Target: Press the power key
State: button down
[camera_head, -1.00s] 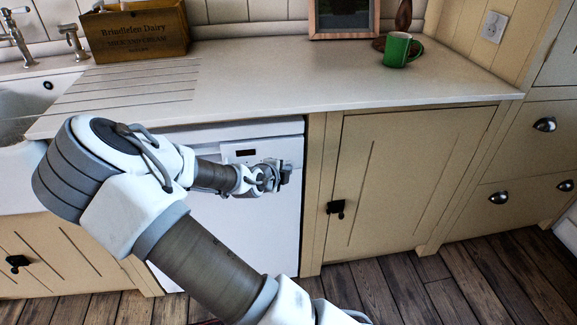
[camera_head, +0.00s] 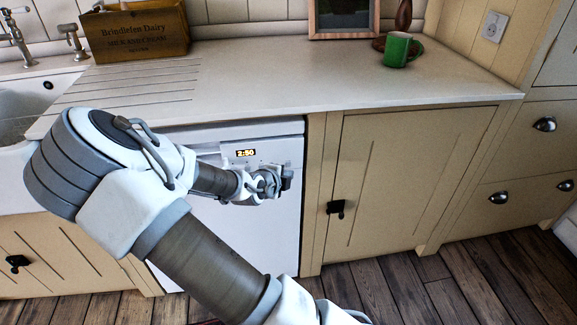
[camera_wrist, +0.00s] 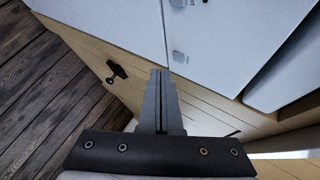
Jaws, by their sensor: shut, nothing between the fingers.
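The white dishwasher (camera_head: 250,230) stands under the counter, and the display (camera_head: 245,153) on its front is lit and reads 2:50. In the wrist view a small grey key (camera_wrist: 178,57) sits on its white front, with another small grey piece (camera_wrist: 179,3) at the top edge. I cannot tell by marking which one is the power key. My gripper (camera_head: 287,178) is at the right part of the control panel, shut and empty. In the wrist view its closed fingertips (camera_wrist: 160,72) are just beside the grey key; I cannot tell whether they touch the front.
The white counter (camera_head: 330,75) overhangs above my gripper. A green mug (camera_head: 398,50), a picture frame (camera_head: 343,15) and a wooden crate (camera_head: 135,32) stand on it. A cream cupboard door (camera_head: 410,170) with a black knob (camera_head: 336,207) is to the right. The wooden floor is clear.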

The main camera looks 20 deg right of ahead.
jog(key=shift+s+a, duration=0.25)
jog(key=shift+s, duration=0.55)
jog(key=shift+s+a, duration=0.2)
jog(key=shift+s, duration=0.65)
jog(key=shift+s+a, duration=0.25)
jog(key=shift+s, duration=0.55)
